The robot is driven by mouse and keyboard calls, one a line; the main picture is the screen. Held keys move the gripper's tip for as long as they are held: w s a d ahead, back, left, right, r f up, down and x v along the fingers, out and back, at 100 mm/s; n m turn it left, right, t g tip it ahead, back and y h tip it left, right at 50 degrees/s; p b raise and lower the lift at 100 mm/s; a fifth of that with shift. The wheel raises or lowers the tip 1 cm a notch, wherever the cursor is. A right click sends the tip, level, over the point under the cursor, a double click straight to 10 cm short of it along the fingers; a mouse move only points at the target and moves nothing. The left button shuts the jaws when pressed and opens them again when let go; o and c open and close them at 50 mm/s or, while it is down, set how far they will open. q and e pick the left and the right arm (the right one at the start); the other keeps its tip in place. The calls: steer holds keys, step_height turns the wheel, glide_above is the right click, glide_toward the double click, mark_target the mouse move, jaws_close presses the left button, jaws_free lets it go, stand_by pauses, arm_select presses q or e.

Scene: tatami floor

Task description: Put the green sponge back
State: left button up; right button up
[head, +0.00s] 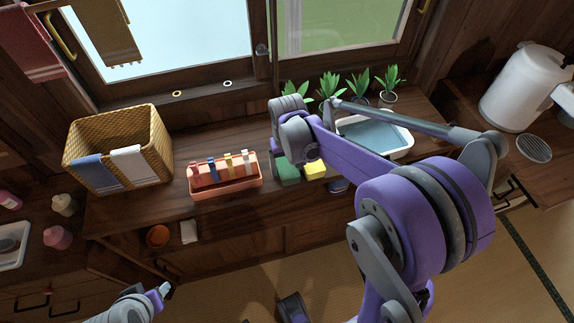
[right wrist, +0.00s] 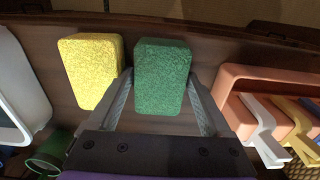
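The green sponge (head: 287,171) stands on the wooden counter between the coral holder (head: 228,186) and the yellow sponge (head: 315,170). In the right wrist view the green sponge (right wrist: 162,75) lies between the two fingers of my right gripper (right wrist: 160,75). The left finger is in the narrow space beside the yellow sponge (right wrist: 91,70). Both fingertips look very close to the green sponge's sides; I cannot tell whether they press on it. In the head view my right wrist hides these fingers. My left gripper (head: 164,291) is low at the left, away from the sponges; its opening is unclear.
The coral holder carries several coloured upright items. A white tray (head: 408,148) is right of the sponges, with potted plants (head: 358,85) behind. A wicker basket (head: 160,133) with cloths stands at the left. An orange cup (head: 158,236) and white block (head: 189,231) are near the front.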

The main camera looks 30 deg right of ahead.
mark_target(287, 166)
steer(key=shift+r, duration=0.25)
step_height(287, 166, up, 11)
steer(key=p, duration=0.1)
steer(key=s+a+f+n+t, duration=0.1)
steer(key=s+a+f+t, duration=0.1)
steer(key=s, duration=0.6)
steer(key=s+a+f+n+t, duration=0.1)
steer(key=s+a+f+t, duration=0.2)
steer(key=s, duration=0.5)
steer(key=shift+s+a+f+n, duration=0.3)
steer(key=shift+a+f, duration=0.3)
steer(key=shift+a, duration=0.3)
steer(key=shift+w, duration=0.1)
